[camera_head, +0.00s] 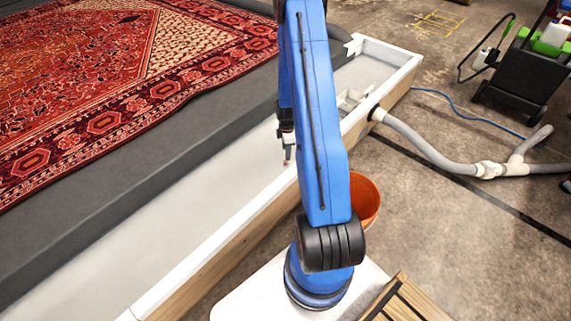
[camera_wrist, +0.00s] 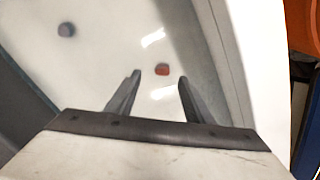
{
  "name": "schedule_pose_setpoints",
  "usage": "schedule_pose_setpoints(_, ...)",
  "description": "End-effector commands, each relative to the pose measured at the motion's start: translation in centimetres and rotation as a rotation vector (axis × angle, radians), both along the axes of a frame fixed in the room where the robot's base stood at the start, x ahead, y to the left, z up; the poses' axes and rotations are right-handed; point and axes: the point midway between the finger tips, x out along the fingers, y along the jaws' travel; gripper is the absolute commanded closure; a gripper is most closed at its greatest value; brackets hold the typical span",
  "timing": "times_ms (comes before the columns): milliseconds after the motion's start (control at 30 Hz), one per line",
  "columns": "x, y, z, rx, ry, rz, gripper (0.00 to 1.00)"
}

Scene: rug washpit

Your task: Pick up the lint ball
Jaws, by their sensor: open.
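In the wrist view, a small red lump (camera_wrist: 162,69) lies on the pale trough floor, in line with the gap between my fingertips. A small round blue-grey lump (camera_wrist: 66,30) lies apart from it at the upper left. Either could be the lint ball; I cannot tell which for sure. My gripper (camera_wrist: 159,78) is open, with nothing between its fingers. In the head view my gripper (camera_head: 287,158) hangs over the trough, partly hidden by my blue arm. Neither lump shows clearly in the head view.
The long white trough (camera_head: 218,270) has a raised wooden side wall. A red patterned rug (camera_head: 110,60) lies on a dark grey bed beside it. An orange bucket (camera_head: 366,200) stands just outside the wall. A grey hose (camera_head: 420,148) leaves the trough to the right.

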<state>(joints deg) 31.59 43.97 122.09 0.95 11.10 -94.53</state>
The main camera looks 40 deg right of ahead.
Motion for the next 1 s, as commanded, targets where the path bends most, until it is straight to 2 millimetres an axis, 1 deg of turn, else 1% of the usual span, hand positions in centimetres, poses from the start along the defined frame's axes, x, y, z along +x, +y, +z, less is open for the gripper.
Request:
schedule_pose_setpoints(100, 0.0, 0.0, -1.0, 0.000, 0.000, 0.000, 0.53)
schedule_pose_setpoints(367, 0.0, 0.1, -2.0, 0.000, 0.000, 0.000, 0.53)
schedule_pose_setpoints(467, 0.0, 0.3, -3.0, 0.000, 0.001, 0.001, 0.53)
schedule_pose_setpoints(600, -0.1, 0.7, -4.9, 0.000, 0.001, 0.000, 0.53)
schedule_pose_setpoints(733, 0.0, 0.6, -6.2, 0.000, 0.000, 0.000, 0.53)
schedule_pose_setpoints(800, 0.1, 0.6, -6.5, 0.000, 0.000, 0.000, 0.53)
schedule_pose_setpoints(1000, 0.1, 0.6, -6.6, 0.000, -0.001, 0.000, 0.53)
